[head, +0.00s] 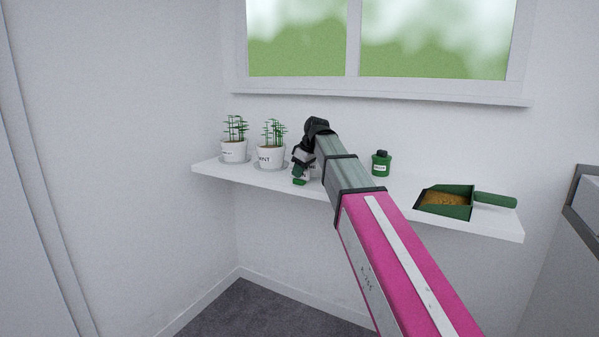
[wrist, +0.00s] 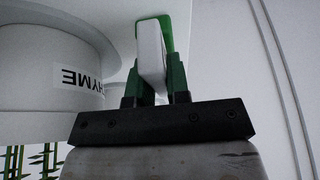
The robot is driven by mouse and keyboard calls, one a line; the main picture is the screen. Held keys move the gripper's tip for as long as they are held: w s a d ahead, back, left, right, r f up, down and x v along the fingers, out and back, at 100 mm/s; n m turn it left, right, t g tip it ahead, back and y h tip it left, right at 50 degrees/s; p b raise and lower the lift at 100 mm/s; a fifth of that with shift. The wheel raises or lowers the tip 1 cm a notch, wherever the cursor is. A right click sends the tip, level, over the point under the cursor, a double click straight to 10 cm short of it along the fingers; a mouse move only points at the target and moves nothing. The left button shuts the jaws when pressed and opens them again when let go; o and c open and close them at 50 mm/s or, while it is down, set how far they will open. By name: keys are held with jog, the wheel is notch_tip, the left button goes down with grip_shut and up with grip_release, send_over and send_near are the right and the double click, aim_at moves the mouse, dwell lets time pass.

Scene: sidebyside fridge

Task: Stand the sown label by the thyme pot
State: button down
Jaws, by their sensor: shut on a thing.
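I cannot tell whether the label touches the shelf.
The white shelf (head: 400,198) also carries another potted plant (head: 233,150) at the left end. Right of my arm stand a green bottle (head: 381,164) and a green scoop (head: 446,202) holding brown material. A window (head: 352,95) is above the shelf.

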jog(key=shift+f, duration=0.1)
jog(key=c, duration=1.1)
grip_release()
jog(key=v, duration=1.2)
jog(key=shift+a, duration=0.1)
